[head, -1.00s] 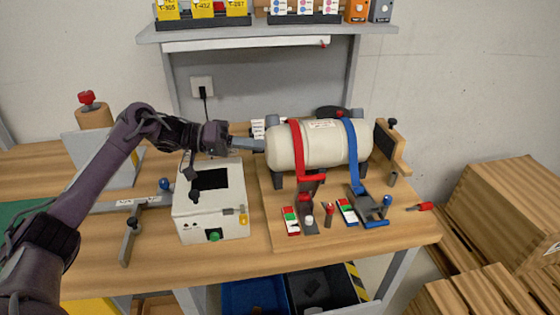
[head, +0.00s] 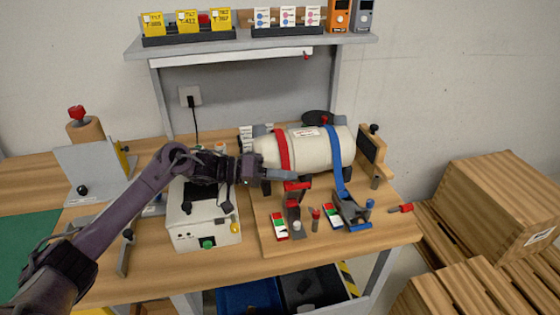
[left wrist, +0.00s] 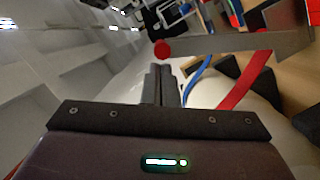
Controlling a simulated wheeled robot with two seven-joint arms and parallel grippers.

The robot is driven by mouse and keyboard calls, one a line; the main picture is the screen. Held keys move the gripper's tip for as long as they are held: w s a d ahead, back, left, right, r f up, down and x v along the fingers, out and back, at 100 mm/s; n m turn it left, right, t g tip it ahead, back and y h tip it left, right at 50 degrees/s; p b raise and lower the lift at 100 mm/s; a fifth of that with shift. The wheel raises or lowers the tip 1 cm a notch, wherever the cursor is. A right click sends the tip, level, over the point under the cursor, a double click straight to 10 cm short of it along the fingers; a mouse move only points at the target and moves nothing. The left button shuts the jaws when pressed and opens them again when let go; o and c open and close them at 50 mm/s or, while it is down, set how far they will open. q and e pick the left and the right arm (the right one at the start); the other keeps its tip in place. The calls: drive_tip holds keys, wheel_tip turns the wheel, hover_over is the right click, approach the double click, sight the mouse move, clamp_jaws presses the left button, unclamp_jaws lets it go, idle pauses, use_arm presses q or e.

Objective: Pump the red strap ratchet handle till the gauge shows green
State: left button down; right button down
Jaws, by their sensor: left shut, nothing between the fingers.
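The red strap (head: 282,150) runs over the left part of a cream tank and also shows in the left wrist view (left wrist: 248,82). Its ratchet with a red handle (head: 297,186) sits at the strap's lower end on the board. The gauge block (head: 279,227) beside it shows red, white and green patches, too small to read. My left gripper (head: 295,177) is shut and empty, its fingertips just above the red handle in the picture; contact cannot be told. The left wrist view shows its closed fingers (left wrist: 161,72) with a red round end (left wrist: 162,50) beyond. My right gripper is out of view.
The cream tank (head: 310,151) lies behind the gripper. The blue strap (head: 336,165), blue ratchet (head: 352,212) and second gauge block (head: 333,215) are to the right. A white box (head: 205,235) stands under my left arm. A shelf (head: 250,45) hangs above.

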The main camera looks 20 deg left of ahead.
use_arm(q)
drive_tip(key=shift+d+f, duration=0.15)
drive_tip(key=shift+s, duration=0.1)
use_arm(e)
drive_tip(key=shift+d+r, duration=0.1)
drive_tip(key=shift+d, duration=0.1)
